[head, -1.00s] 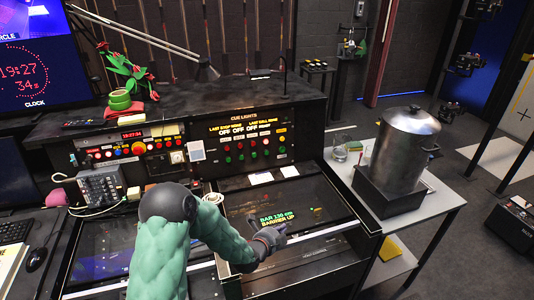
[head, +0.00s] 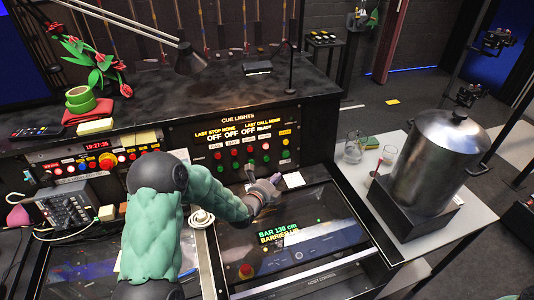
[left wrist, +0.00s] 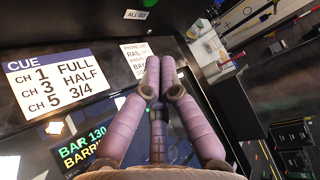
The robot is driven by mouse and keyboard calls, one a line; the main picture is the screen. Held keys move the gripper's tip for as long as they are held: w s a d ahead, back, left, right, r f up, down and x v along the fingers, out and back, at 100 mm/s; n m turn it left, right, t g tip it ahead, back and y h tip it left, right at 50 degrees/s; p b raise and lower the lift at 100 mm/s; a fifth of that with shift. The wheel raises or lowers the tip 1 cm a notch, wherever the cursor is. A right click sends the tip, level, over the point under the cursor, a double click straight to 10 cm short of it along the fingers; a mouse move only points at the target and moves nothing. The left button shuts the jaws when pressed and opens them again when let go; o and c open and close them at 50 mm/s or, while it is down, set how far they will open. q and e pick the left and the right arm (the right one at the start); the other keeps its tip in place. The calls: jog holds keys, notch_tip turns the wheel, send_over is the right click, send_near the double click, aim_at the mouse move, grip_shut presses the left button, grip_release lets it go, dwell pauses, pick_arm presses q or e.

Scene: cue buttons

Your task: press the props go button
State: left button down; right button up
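The cue lights panel (head: 240,126) stands upright at the back of the desk, with a row of red buttons (head: 234,153) above a row of green buttons (head: 236,166). The small labels over the columns are too small to read, so I cannot tell which button is props go. My left gripper (head: 272,183) is in front of and below the panel's right part, over the desk's sloping screen, apart from the buttons. In the left wrist view its fingers (left wrist: 159,75) come together at the tips with nothing visible between them. My right gripper is not in view.
A large metal urn (head: 432,165) stands on a side table at right, with glasses (head: 388,155) beside it. A lamp (head: 192,60) and flowers (head: 95,65) stand on the console top.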

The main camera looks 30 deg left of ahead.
aim_at(266, 159)
pick_arm(q)
jog(key=shift+s+r, duration=0.1)
jog(key=shift+s, duration=0.05)
jog(key=w+a, duration=0.3)
jog(key=w+a+f+b, duration=0.1)
jog(key=w+a, duration=0.1)
jog(key=a, duration=0.1)
jog(key=shift+w+a+f, duration=0.2)
jog(key=shift+w+a, duration=0.1)
jog(key=shift+w, duration=0.1)
dwell(0.3)
jog(key=shift+b, duration=0.35)
dwell(1.0)
jog(key=shift+w+a+f+b, duration=0.1)
jog(key=shift+w+a+b, duration=0.1)
jog(key=shift+b, duration=0.15)
